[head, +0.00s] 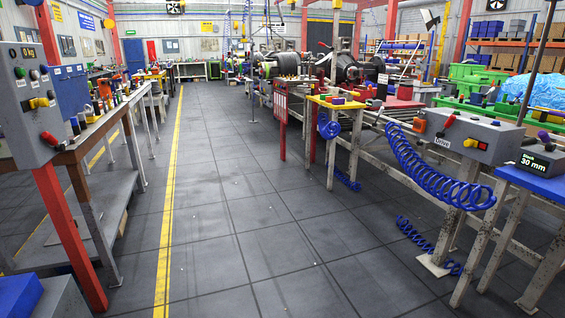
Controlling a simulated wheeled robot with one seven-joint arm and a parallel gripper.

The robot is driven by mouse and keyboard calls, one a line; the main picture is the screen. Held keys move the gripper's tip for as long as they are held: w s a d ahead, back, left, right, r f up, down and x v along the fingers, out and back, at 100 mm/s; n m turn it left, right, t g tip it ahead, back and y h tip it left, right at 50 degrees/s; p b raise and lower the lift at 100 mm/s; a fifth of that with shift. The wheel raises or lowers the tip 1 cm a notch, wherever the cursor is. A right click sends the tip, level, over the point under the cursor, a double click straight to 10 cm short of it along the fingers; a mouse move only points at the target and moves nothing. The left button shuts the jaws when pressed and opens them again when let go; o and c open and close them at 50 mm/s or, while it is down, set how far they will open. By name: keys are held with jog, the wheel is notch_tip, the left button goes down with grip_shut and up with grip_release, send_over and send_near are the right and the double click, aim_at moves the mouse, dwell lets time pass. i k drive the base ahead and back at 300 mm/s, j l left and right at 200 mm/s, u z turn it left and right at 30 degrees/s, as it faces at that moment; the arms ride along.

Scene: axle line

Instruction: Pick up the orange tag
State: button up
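I cannot make out an orange tag for certain in the head view. A small orange object (419,125) sits at the left end of the grey drive box on the right-hand line; I cannot tell if it is a tag. Another orange item (105,89) stands among small parts on the left bench, too small to identify. My gripper is not in view.
A wide tiled floor aisle (215,200) with a yellow line is clear ahead. A left bench (95,130) carries a grey control box (30,105). On the right stand a small yellow table (338,104), a drive box (468,137), a blue coiled hose (425,175) and a blue-topped stand (540,183).

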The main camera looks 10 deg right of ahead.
aim_at(419, 124)
jog(key=i+l+z, duration=0.1)
jog(key=i+z, duration=0.15)
jog(key=i, duration=0.75)
jog(key=i+j+z, duration=0.2)
jog(key=i, duration=0.8)
jog(key=i+z, duration=0.4)
jog(key=i, duration=0.15)
jog(key=i+j+z, duration=0.35)
jog(key=i, duration=0.2)
jog(key=i+j+z, duration=0.8)
jog(key=i+j, duration=0.1)
jog(key=i, duration=0.05)
